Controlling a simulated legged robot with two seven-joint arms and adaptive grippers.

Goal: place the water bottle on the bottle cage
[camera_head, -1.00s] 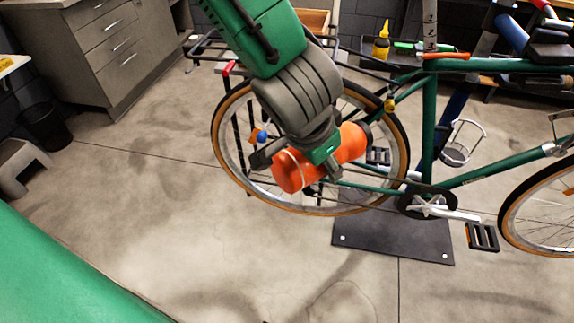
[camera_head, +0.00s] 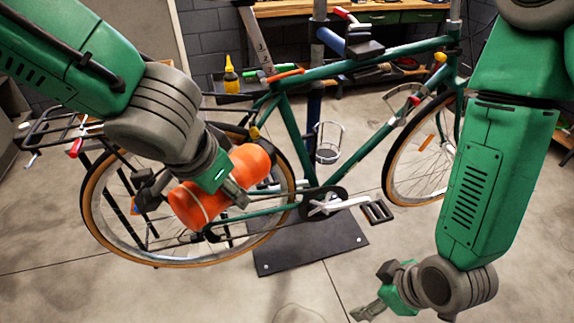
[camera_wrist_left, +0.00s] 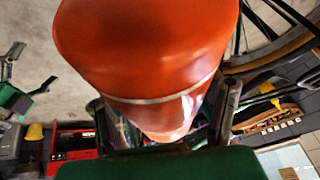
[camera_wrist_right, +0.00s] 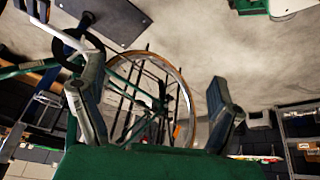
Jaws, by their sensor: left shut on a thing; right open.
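The orange water bottle (camera_head: 218,190) is held tilted in my left gripper (camera_head: 215,185), in front of the bike's rear wheel. In the left wrist view the bottle (camera_wrist_left: 150,50) fills the middle between the fingers.
The green bike (camera_head: 292,135) stands over a dark floor plate (camera_head: 310,246). A rear rack (camera_head: 60,130) is at left and a pedal (camera_head: 378,211) juts toward me. Bare floor lies in front.

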